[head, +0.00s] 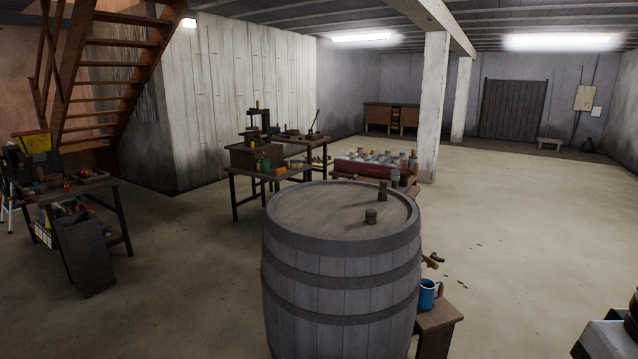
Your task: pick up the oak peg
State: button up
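A large wooden barrel (340,285) with dark hoops stands upright in front of me in the head view. I cannot tell for sure which is the oak peg; both are small in the picture. My gripper is not in view.
A small wooden stand (440,318) with a blue mug (428,294) is right of the barrel. Cluttered workbenches stand behind (258,158) and at left (78,186). A dark bin (85,255) leans by the left bench. Floor at right (530,230) is mostly clear.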

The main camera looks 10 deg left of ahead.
aim_at(383, 182)
jog(key=u, duration=0.4)
jog(key=i, duration=0.6)
jog(key=u, duration=0.45)
jog(key=i, duration=1.4)
jog(key=z, duration=0.55)
